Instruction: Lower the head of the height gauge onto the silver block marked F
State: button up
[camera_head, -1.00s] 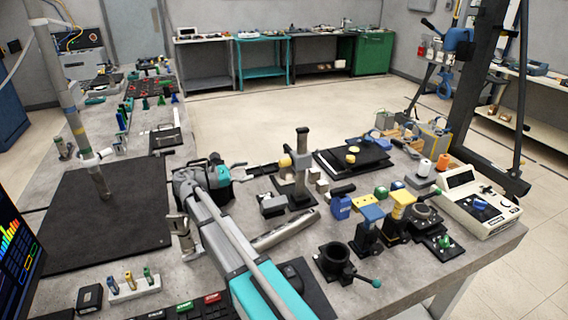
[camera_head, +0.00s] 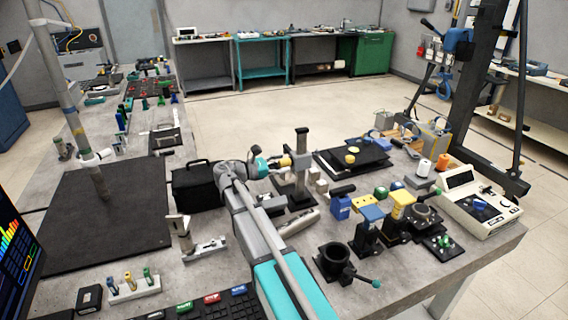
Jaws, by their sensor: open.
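The height gauge (camera_head: 302,151) stands upright in the middle of the bench, a grey column on a dark base. A yellow part (camera_head: 285,161) sits on its left side, partway up the column. My gripper (camera_head: 277,163) is open and right by this yellow part, coming from the left; whether the fingers surround or touch it is too small to tell. Small silver blocks (camera_head: 321,186) stand just right of the gauge. Their letters are not readable, so I cannot tell which is F. My arm and the gauge hide part of the area left of the column.
A black case (camera_head: 196,184) stands left of my arm. A black plate (camera_head: 352,161) with a yellow-green round piece lies behind the blocks. Blue and yellow topped fixtures (camera_head: 371,220) and a black ring clamp (camera_head: 334,261) crowd the right front. The dark mat (camera_head: 100,215) at left is mostly clear.

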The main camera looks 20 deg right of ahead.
jog(key=shift+d, duration=0.6)
grip_shut()
